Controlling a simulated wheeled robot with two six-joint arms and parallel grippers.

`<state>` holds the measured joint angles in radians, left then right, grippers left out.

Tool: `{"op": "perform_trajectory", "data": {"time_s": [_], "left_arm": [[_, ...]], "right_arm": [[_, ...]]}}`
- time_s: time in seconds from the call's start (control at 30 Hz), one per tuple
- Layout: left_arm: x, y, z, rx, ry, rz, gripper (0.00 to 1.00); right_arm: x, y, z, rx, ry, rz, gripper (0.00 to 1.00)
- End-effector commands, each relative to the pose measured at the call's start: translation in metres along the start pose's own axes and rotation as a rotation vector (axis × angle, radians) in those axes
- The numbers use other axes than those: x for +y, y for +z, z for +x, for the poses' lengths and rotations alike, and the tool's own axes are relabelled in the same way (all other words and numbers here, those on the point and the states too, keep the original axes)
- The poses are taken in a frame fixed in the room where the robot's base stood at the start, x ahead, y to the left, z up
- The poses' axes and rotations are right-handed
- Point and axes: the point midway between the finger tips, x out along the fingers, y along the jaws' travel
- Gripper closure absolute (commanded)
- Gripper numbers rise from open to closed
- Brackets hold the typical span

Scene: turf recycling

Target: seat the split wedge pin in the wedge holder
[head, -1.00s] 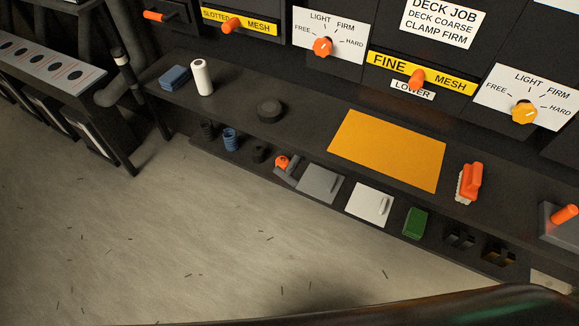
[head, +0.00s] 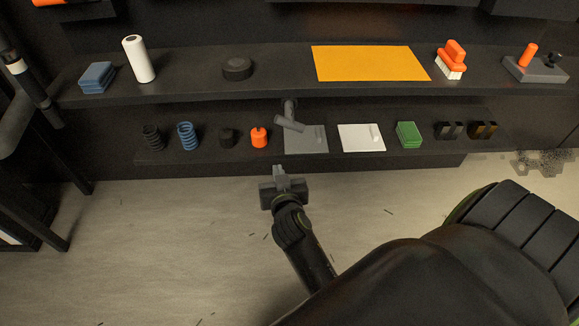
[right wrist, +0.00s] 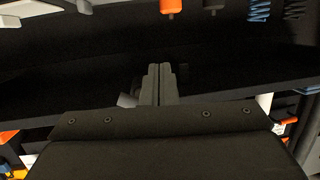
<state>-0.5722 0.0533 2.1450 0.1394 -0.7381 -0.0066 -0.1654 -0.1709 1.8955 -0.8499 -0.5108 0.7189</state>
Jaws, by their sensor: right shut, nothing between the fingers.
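I cannot tell for sure which piece is the split wedge pin or the wedge holder. On the lower shelf in the head view, two dark notched blocks sit at the right, one black (head: 448,131) and one with brown-yellow parts (head: 484,131). A grey T-shaped piece (head: 289,118) stands at a grey plate (head: 308,142). My right gripper (head: 280,171) is shut and empty, in front of the lower shelf and below the grey plate. Its closed fingers also show in the right wrist view (right wrist: 160,84). My left gripper is out of view.
The lower shelf also holds a black spring (head: 152,138), blue spring (head: 187,136), black knob (head: 227,138), orange knob (head: 259,138), white plate (head: 355,138) and green block (head: 409,135). The upper shelf (head: 290,72) overhangs behind. The floor (head: 170,250) in front is clear apart from scraps.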

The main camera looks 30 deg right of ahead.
Motion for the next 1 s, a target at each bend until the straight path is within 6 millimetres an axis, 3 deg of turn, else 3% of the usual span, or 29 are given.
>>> {"op": "perform_trajectory", "data": {"time_s": [0.13, 0.3, 0.47, 1.0], "left_arm": [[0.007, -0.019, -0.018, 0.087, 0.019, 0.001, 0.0], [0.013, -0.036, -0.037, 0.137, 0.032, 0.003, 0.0], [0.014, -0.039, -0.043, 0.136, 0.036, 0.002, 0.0], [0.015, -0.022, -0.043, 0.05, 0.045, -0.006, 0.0]], "right_arm": [[0.012, -0.039, -0.008, 0.147, 0.061, 0.09, 1.0], [0.024, -0.068, -0.02, 0.232, 0.101, 0.145, 1.0], [0.026, -0.077, -0.018, 0.253, 0.108, 0.157, 1.0], [0.033, -0.089, 0.032, 0.25, 0.106, 0.155, 1.0]]}}
